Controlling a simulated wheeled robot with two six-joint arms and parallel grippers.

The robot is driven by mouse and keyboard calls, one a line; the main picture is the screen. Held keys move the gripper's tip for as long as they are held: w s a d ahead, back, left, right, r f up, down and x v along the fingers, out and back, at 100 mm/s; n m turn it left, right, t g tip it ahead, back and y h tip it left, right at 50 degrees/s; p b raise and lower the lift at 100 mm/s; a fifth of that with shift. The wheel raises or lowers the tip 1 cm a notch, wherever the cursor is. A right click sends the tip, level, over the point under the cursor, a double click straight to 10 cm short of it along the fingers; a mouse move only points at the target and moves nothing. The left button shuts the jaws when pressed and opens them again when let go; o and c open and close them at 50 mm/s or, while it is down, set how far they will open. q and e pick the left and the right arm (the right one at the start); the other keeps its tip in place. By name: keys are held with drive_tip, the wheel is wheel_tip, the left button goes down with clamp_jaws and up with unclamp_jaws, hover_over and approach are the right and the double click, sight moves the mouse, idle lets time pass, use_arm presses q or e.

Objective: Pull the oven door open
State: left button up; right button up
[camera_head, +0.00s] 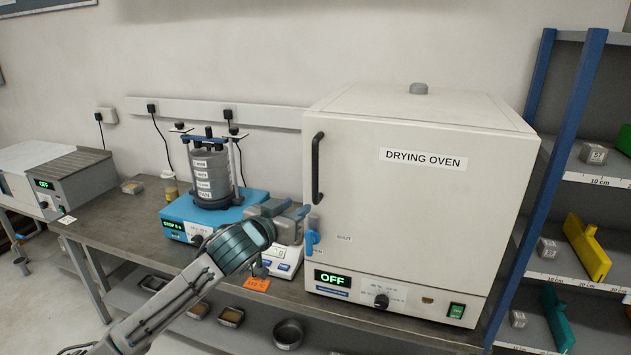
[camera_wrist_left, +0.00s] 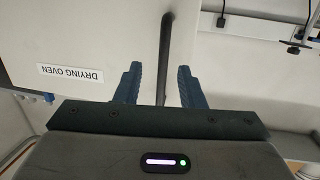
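The white drying oven (camera_head: 420,215) stands on the bench with its door closed. Its black vertical handle (camera_head: 317,168) is on the door's left edge. A blue latch lever (camera_head: 312,238) sits below the handle, beside small lettering that includes "SHUT". My left gripper (camera_head: 304,212) is near the handle's lower end, just above the latch. In the left wrist view, which is upside down, its two blue fingers (camera_wrist_left: 157,85) are open, and the black handle (camera_wrist_left: 166,45) shows between them, with gaps on both sides. I cannot tell whether the fingertips reach around it. My right gripper is out of view.
A blue-based sieve shaker (camera_head: 212,190) stands left of the oven, with a small white device (camera_head: 286,262) close under my left gripper. A blue-framed shelf rack (camera_head: 565,130) stands at the right. Pans (camera_head: 288,334) lie on the lower shelf.

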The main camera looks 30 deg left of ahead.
use_arm(q)
drive_tip(key=t, duration=0.1)
approach(314, 169)
drive_tip(key=shift+h, duration=0.3)
drive_tip(key=w+p, duration=0.1)
drive_tip(key=w, duration=0.2)
drive_tip(key=w+p, duration=0.2)
drive_tip(key=w, duration=0.1)
drive_tip(key=w+p, duration=0.1)
drive_tip(key=w, duration=0.3)
drive_tip(key=shift+a+r+p, duration=0.1)
drive_tip(key=shift+a+p, duration=0.25)
drive_tip(key=shift+a, duration=0.05)
drive_tip(key=shift+w, duration=0.5)
clamp_jaws()
